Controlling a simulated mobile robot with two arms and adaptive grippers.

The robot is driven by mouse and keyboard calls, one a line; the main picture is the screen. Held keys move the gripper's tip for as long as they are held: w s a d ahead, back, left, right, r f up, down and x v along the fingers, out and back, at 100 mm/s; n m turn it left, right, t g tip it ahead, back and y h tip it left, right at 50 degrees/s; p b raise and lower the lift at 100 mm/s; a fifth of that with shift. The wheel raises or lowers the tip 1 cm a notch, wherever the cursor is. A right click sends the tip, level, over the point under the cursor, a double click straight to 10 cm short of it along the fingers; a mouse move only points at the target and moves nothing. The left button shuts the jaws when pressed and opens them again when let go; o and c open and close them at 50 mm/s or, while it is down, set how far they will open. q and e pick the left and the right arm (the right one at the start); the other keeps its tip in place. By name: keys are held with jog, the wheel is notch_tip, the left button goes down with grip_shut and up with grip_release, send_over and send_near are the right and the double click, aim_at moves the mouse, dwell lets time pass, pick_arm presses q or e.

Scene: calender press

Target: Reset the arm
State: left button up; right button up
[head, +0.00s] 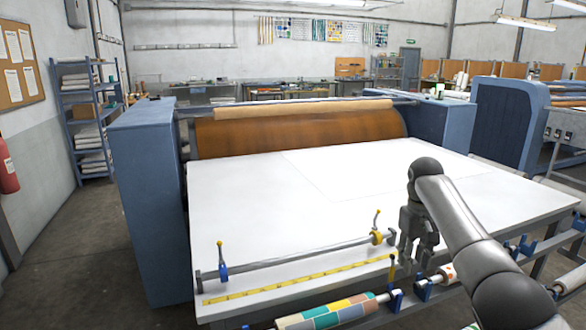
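My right arm (458,222) comes in from the lower right. Its gripper (415,262) points down over the front right edge of the white press table (250,205), near the end of the metal bar. Its two dark fingers look apart, with nothing seen between them. My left arm and gripper are not in view.
A metal bar (300,257) with clamps and a yellow measuring tape (300,280) lie along the table's front edge. Below are a patterned roll (325,314) and other rolls on blue holders. Blue press housings (148,200) flank a brown roller (300,131). The table's middle is clear.

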jog(key=s+a+f+n+t, duration=0.1)
jog(key=s+a+f, duration=0.4)
jog(key=s+f, duration=0.6)
jog(key=s+a+f+n, duration=0.1)
jog(key=s+a+f, duration=0.45)
jog(key=f, duration=0.95)
jog(key=s+f+t+y, duration=0.1)
jog(key=s+f, duration=0.1)
jog(key=s, duration=1.3)
jog(key=s+d+r+m+t, duration=0.15)
jog(key=s+r, duration=0.35)
jog(key=s, duration=0.8)
notch_tip(320, 180, down, 28)
jog(key=s+g+b, duration=0.1)
jog(key=s+g, duration=0.1)
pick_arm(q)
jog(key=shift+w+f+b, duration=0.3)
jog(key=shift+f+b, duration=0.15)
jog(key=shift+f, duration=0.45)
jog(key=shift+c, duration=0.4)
pick_arm(e)
jog(key=s+d+f, duration=0.3)
jog(key=s+f, duration=1.3)
jog(key=shift+g, duration=0.35)
